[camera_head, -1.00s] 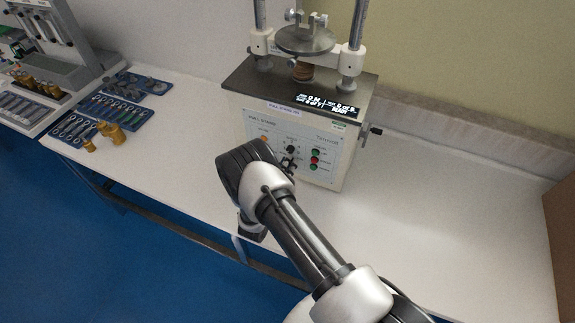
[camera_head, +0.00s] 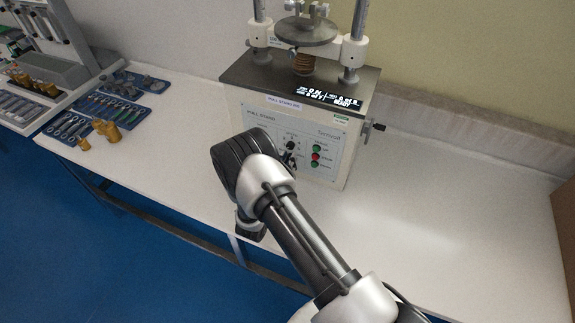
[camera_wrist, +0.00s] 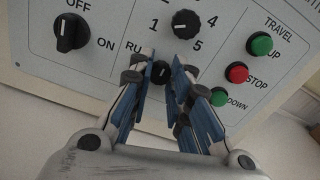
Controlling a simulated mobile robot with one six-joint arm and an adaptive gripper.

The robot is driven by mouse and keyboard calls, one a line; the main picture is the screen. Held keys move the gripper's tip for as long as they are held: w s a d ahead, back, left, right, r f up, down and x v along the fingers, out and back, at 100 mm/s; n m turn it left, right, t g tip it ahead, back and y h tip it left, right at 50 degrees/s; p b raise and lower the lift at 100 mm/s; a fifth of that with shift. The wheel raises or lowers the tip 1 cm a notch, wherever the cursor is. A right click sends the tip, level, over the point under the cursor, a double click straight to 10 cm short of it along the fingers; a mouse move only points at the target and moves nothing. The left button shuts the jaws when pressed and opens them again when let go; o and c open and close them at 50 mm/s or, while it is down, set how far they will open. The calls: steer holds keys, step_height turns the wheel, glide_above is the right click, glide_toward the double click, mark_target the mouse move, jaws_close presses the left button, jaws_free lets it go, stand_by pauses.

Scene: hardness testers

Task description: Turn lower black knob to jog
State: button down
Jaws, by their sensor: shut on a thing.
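The pull tester's front panel (camera_wrist: 110,22) fills the upper part of the wrist view. The lower black knob (camera_wrist: 161,71) sits between the blue-padded fingertips of my gripper (camera_wrist: 164,78), which is shut on it. Its pointer and most of the lettering around it are hidden by the fingers; only "RU" shows at its left. The upper black knob (camera_wrist: 186,24), with numbers around it, is just above the fingertips. In the head view my wrist covers the panel's lower left, and my gripper (camera_head: 288,160) is at the panel below the upper knob.
A larger OFF/ON knob (camera_wrist: 71,32) is at the left. A green UP button (camera_wrist: 260,44), red STOP button (camera_wrist: 236,73) and green DOWN button (camera_wrist: 218,97) lie close right of my fingers. A side crank (camera_head: 374,127) sticks out right. The white bench (camera_head: 440,190) is clear at right.

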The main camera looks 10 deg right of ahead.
steer(key=m+b, duration=0.4)
steer(key=m, duration=0.4)
steer(key=shift+m, duration=0.7)
steer(key=c, duration=1.7)
jaws_free()
steer(key=v, duration=1.2)
